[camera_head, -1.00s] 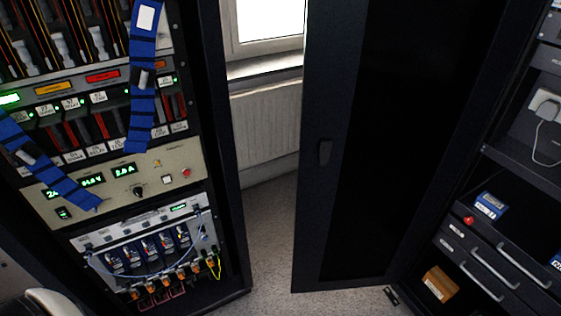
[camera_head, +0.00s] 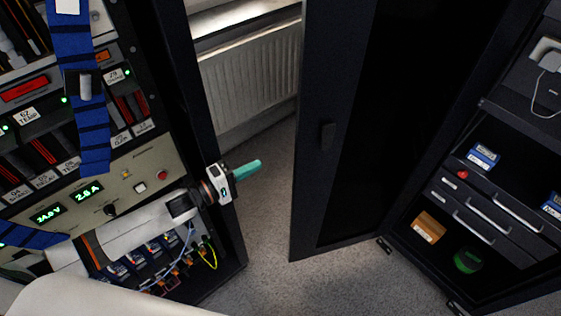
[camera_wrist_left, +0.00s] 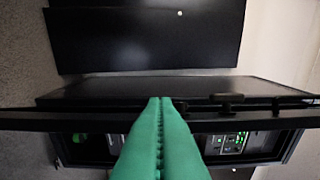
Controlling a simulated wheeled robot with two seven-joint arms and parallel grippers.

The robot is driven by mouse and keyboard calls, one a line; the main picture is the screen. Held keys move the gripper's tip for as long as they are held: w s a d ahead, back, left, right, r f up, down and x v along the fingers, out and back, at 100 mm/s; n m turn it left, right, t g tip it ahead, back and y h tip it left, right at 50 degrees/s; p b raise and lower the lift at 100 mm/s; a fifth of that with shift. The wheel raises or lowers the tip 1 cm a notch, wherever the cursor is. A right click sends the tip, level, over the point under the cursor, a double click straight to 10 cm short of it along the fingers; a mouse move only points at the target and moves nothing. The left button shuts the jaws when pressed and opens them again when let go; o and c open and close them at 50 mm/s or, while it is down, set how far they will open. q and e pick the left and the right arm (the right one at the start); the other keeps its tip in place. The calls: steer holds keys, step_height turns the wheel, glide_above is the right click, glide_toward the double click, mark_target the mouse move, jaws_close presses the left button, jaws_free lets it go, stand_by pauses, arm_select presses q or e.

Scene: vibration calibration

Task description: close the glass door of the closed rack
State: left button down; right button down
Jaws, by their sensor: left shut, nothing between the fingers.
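The dark-framed glass door (camera_head: 345,150) stands ajar in the middle of the head view, hinged at the right-hand rack (camera_head: 400,235). A black handle (camera_head: 328,132) sits on its free-side frame. My left gripper (camera_head: 250,169) points right, in front of the left rack's edge, left of the door and apart from it in the head view. Its green fingers are shut and empty. In the left wrist view the shut fingers (camera_wrist_left: 160,105) point at a long dark panel edge (camera_wrist_left: 60,121); whether they touch it I cannot tell. My right gripper is out of view.
The left rack (camera_head: 205,130) holds lit instruments and hanging blue straps (camera_head: 85,125). Grey floor (camera_head: 265,215) lies open between the racks, with a radiator (camera_head: 250,90) behind. The right rack holds drawers, an orange box (camera_head: 429,227) and a green roll (camera_head: 467,260).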

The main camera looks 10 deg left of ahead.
arm_select(q)
steer(key=x, duration=1)
steer(key=s, duration=0.1)
steer(key=s+d+p, duration=0.1)
steer(key=s+p, duration=0.1)
steer(key=shift+s+d, duration=0.15)
steer(key=shift+d, duration=0.2)
steer(key=shift+s, duration=0.15)
